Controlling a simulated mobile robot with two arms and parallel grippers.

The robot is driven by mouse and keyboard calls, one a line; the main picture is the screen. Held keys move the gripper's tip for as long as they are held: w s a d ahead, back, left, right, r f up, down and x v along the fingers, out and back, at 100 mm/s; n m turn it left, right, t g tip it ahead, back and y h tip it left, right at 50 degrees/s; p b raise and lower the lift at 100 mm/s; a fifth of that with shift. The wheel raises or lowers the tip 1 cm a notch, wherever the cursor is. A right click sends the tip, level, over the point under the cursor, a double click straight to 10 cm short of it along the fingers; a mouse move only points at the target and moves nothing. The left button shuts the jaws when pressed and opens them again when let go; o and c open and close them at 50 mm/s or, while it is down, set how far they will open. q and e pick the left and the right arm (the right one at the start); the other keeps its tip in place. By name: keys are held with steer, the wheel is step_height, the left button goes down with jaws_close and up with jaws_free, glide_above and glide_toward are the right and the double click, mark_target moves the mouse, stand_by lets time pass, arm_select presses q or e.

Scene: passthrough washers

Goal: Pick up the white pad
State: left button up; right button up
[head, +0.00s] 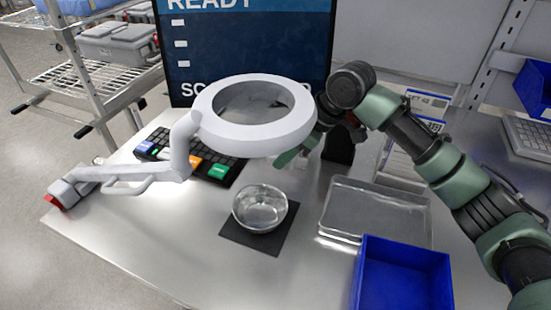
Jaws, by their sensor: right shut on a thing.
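My right gripper (297,151) is partly hidden behind the white ring of a magnifier lamp. Its green tip shows below the ring's right side, above the table near the keyboard. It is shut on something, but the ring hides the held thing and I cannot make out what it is. I cannot pick out a white pad anywhere in the head view. My left gripper is not in view.
The magnifier lamp (210,132) spans the table's middle. A metal tray (375,212) and blue bin (405,275) are at right. A keyboard (230,165) and screen (240,50) stand behind. The front left table is clear.

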steer(key=s+d+b, duration=0.1)
steer(key=s+d, duration=0.2)
steer(key=d, duration=0.4)
steer(key=s+d+b, duration=0.1)
steer(key=s+d, duration=0.2)
steer(key=d, duration=0.4)
steer(key=shift+d, duration=0.15)
